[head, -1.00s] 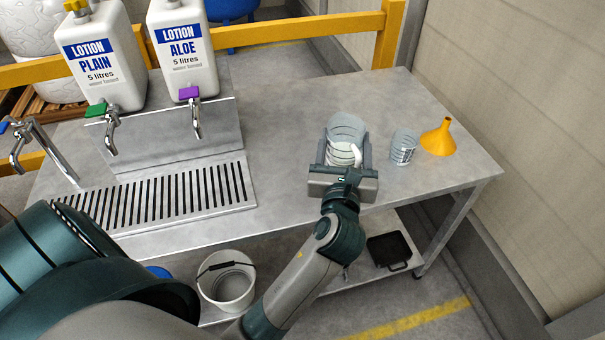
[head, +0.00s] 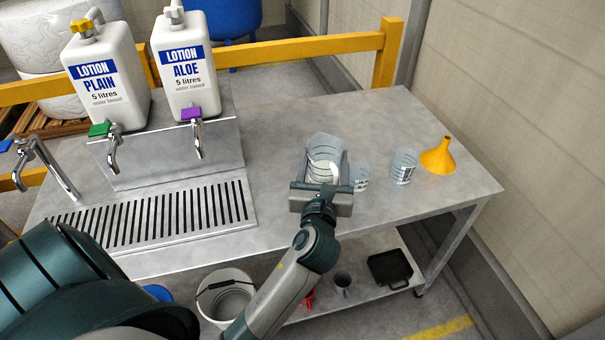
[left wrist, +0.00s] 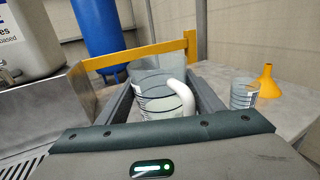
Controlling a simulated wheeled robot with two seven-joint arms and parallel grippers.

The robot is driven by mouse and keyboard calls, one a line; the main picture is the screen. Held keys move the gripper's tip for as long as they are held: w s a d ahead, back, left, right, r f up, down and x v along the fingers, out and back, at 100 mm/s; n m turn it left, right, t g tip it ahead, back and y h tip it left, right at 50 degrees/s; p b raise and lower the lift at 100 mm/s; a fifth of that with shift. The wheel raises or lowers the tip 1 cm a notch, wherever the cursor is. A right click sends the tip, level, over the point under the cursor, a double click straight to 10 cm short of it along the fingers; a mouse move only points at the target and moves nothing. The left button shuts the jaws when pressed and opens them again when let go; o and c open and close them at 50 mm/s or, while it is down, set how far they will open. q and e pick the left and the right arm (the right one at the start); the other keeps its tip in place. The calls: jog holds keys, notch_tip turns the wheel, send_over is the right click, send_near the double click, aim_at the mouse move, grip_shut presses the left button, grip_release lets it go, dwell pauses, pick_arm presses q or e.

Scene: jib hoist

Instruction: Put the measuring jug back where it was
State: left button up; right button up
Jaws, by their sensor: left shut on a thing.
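The measuring jug (head: 324,148) is clear with dark ring marks and a white handle. It is between the fingers of my left gripper (head: 326,160), which is shut on it over the bench, right of the drip grille. The jug also shows in the left wrist view (left wrist: 158,92), with its handle towards the camera and a pale area in its lower part. I cannot tell whether its base touches the bench. My right gripper is not in view.
A clear beaker (head: 361,178) stands close to the right of my left gripper. Another beaker (head: 403,166) and an orange funnel (head: 438,157) stand further right on the steel bench (head: 285,115). Lotion containers with taps (head: 103,85) stand left. The bench behind the jug is clear.

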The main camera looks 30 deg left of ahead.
pick_arm(q)
jog(key=a+f, duration=0.3)
jog(key=a, duration=0.3)
jog(key=shift+a+f, duration=0.15)
jog(key=shift+f, duration=0.2)
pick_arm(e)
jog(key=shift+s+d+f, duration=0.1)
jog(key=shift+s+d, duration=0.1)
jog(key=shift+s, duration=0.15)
pick_arm(q)
jog(key=shift+w, duration=0.1)
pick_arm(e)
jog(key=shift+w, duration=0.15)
pick_arm(q)
jog(key=shift+f, duration=2.1)
jog(key=o, duration=1.4)
jog(key=shift+r, duration=0.1)
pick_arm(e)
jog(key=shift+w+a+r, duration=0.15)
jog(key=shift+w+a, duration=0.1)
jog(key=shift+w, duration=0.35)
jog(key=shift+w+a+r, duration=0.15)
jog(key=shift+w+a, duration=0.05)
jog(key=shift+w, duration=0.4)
